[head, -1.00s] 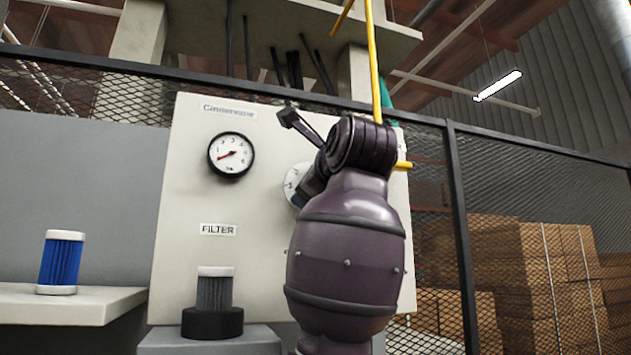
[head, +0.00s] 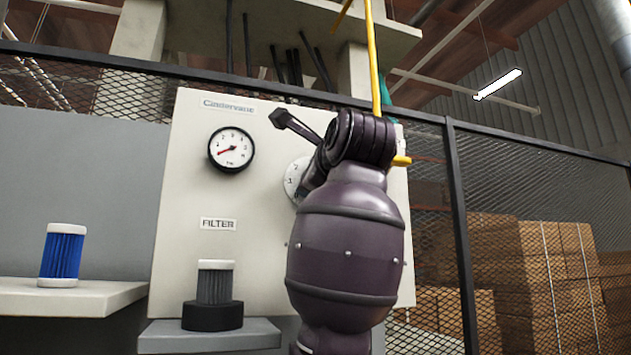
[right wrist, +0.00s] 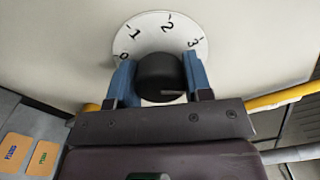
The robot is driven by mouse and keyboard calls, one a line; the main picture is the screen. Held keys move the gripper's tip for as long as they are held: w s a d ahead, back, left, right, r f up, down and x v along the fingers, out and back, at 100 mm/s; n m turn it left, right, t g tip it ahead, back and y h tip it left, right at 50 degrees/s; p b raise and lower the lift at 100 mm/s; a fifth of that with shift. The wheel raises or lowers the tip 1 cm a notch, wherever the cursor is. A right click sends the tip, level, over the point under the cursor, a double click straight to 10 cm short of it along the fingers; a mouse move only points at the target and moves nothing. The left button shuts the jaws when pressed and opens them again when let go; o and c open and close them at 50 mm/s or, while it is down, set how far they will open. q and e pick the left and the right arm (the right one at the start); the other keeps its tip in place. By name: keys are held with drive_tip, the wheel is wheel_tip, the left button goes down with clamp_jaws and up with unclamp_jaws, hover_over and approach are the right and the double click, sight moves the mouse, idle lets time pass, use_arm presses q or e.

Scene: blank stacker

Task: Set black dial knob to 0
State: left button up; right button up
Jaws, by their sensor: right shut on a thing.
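The black dial knob (right wrist: 160,76) is in the right wrist view, in front of a round white dial plate (right wrist: 160,32) marked 0, 1, 2 and 3. My right gripper (right wrist: 161,84) has its blue fingers on both sides of the knob and is shut on it. A pale line shows on the knob's near face, but I cannot tell which number it points to. The 0 is beside the left finger. In the head view my right arm hides the knob, and only the left part of the dial plate (head: 293,180) shows. My left gripper is out of view.
A white panel (head: 190,200) carries a pressure gauge (head: 231,149) and a FILTER label (head: 218,224). Below stands a grey filter (head: 214,285) in a black base. A blue filter (head: 62,255) stands on a left shelf. A yellow pipe (head: 374,60) runs close to my arm.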

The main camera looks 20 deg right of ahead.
drive_tip(key=n+b, duration=0.1)
drive_tip(key=n, duration=0.3)
drive_tip(key=shift+n, duration=0.3)
drive_tip(key=n+b, duration=0.1)
drive_tip(key=n, duration=0.2)
drive_tip(key=shift+n, duration=0.3)
drive_tip(key=n, duration=0.9)
drive_tip(key=shift+d+b, duration=0.1)
drive_tip(key=shift+b, duration=0.25)
drive_tip(key=n, duration=0.4)
drive_tip(key=shift+n, duration=0.3)
drive_tip(key=n, duration=0.8)
drive_tip(key=shift+p, duration=0.4)
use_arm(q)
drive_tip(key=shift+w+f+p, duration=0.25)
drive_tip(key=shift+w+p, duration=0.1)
use_arm(e)
drive_tip(key=shift+n, duration=2.2)
